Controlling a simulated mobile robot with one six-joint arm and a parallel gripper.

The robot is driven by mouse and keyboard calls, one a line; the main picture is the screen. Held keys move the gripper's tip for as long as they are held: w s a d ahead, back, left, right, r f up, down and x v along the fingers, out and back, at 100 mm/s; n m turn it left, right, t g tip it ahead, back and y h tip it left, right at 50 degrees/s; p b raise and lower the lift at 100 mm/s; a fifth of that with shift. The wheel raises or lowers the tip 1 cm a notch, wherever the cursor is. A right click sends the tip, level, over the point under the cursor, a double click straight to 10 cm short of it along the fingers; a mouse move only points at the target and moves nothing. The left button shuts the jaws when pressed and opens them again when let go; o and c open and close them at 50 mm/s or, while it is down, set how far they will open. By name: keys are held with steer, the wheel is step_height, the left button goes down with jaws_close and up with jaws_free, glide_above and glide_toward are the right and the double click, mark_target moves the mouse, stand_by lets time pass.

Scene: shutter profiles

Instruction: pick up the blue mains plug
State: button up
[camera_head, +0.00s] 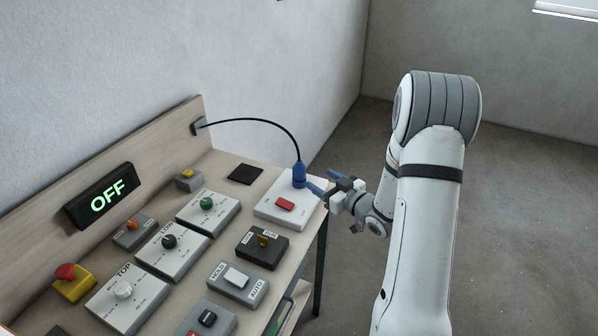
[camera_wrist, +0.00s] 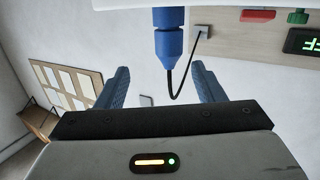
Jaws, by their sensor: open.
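The blue mains plug (camera_head: 299,174) stands upright on a white socket box (camera_head: 270,214) with a red switch, at the right end of the bench. A black cable arches from its top to a grey wall plate on the backboard. In the wrist view the plug (camera_wrist: 168,38) shows beyond and between the two blue fingers, with its cable hanging from it in the picture. My gripper (camera_head: 322,186) is beside the plug on its right, with its fingers pointing towards it. The fingers (camera_wrist: 165,88) are open and nothing is between their tips.
The bench (camera_head: 226,176) carries several control boxes with knobs and switches left of the socket box. A black square pad (camera_head: 245,174) lies behind it. A lit OFF sign (camera_head: 104,197) is on the backboard. The floor right of the bench is clear.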

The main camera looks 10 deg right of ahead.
mark_target(304, 173)
steer(key=shift+s+f+y, duration=0.25)
steer(key=shift+s+y, duration=0.1)
steer(key=shift+y, duration=0.35)
steer(key=shift+w+a, duration=0.15)
steer(key=shift+a, duration=0.1)
steer(key=p+x, duration=0.2)
steer(key=x, duration=0.5)
steer(key=shift+w+a+f+p, duration=0.1)
steer(key=shift+p, duration=0.25)
steer(key=c, duration=1)
steer(key=shift+c, duration=0.4)
